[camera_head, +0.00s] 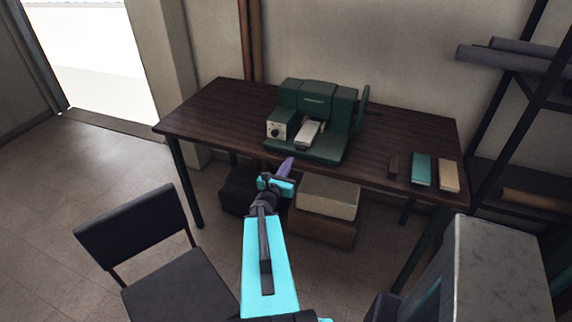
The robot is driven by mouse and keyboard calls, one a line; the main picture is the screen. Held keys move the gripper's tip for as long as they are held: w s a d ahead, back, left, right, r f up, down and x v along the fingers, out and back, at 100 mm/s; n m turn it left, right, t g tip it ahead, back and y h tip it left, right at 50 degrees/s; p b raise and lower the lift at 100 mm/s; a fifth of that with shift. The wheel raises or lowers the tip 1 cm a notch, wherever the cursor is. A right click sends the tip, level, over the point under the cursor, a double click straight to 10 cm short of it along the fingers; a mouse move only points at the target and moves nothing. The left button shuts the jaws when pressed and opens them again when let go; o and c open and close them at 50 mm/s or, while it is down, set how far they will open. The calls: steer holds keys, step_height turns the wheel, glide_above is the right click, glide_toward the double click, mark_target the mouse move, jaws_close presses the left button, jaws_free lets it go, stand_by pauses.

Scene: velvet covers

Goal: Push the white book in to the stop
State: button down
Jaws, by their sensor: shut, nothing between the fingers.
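The white book (308,132) lies in the front opening of a green machine (316,100) on the dark wooden table. Its near end sticks out towards me. The stop is hidden inside the machine. My gripper (286,167) is shut and empty. In the picture it shows just below and left of the book's near end, by the table's front edge. It appears apart from the book, but the exact gap cannot be told.
Boxes (328,196) stand under the table. A black chair (160,260) is at left, a shelf rack (520,170) at right. The table's left part is clear.

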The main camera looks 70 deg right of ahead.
steer(key=shift+a+p, duration=1.3)
steer(key=shift+p, duration=0.4)
steer(key=shift+f, duration=0.1)
steer(key=w+a+f+m+g+y+b, duration=0.2)
steer(key=w+a+f+m+y+b, duration=0.3)
steer(key=a+f, duration=0.85)
steer(key=a+f+m+g+y+b, duration=0.15)
steer(key=a+f+m+y, duration=0.25)
steer(key=a+f+m, duration=0.7)
steer(key=s+a+f+g+y+b, duration=0.1)
steer(key=a+f, duration=0.4)
steer(key=a, duration=0.7)
steer(key=s+a+f+m+g+y+b, duration=0.1)
steer(key=s+a+f+y, duration=0.2)
steer(key=a, duration=1)
steer(key=s+a+f+m+g+y+b, duration=0.1)
steer(key=s+a+f+y, duration=0.1)
steer(key=a+f+y, duration=0.3)
steer(key=a+f, duration=0.4)
steer(key=a, duration=0.3)
steer(key=shift+s+a+b, duration=0.15)
steer(key=shift+b, duration=0.25)
